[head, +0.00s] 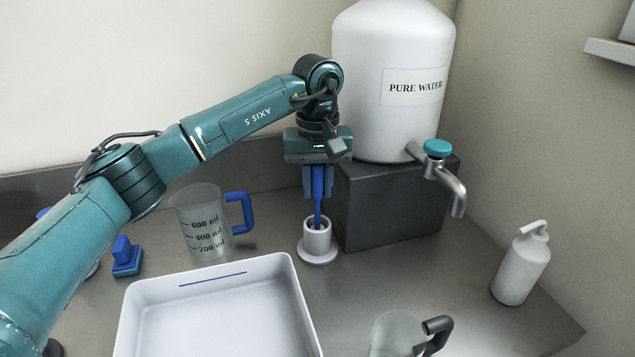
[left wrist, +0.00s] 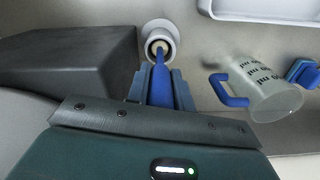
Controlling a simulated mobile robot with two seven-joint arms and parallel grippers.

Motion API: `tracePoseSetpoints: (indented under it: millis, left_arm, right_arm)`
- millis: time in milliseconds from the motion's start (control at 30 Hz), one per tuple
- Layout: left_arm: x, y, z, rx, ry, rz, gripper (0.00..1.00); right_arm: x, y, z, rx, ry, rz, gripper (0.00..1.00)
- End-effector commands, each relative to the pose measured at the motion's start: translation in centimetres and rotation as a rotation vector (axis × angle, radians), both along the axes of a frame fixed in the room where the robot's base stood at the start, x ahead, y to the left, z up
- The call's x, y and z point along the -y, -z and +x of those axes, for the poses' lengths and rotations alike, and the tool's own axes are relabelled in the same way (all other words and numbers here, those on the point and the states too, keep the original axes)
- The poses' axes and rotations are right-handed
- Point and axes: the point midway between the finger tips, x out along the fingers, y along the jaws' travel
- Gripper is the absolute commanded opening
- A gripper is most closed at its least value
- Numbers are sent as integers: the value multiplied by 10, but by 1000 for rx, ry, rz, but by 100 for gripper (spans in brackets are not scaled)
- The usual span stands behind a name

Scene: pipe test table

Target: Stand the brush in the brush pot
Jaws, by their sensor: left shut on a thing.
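The blue brush (head: 318,205) is upright in the jaws of my left gripper (head: 319,188), which is shut on it. The brush pot (head: 317,240) is a small white cup on a round base, directly below the gripper. The lower end of the brush is at the pot's mouth and appears to be inside it; how deep it reaches is hidden. In the left wrist view the brush (left wrist: 161,85) points at the opening of the white pot (left wrist: 158,32). My right gripper is in neither view.
A dark block (head: 392,205) carrying the pure water tank (head: 390,120) with a tap (head: 450,185) stands close right of the pot. A measuring jug (head: 203,225) is left. A white tray (head: 215,310) lies in front. A white bottle (head: 522,265) and another jug (head: 395,335) are right.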

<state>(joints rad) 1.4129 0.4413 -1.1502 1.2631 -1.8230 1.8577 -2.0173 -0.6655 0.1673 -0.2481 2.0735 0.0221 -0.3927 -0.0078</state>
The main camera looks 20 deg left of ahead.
Motion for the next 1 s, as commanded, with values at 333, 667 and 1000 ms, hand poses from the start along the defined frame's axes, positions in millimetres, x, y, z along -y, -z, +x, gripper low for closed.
tracePoseSetpoints:
  millis: [333, 667, 1000]
  left_arm:
    - [0, 4, 0, 0, 0, 0, 0]
    - [0, 9, 0, 0, 0, 0, 0]
    - [0, 12, 0, 0, 0, 0, 33]
  right_arm:
    - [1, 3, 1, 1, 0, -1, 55]
    - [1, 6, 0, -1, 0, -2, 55]
    - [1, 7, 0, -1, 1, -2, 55]
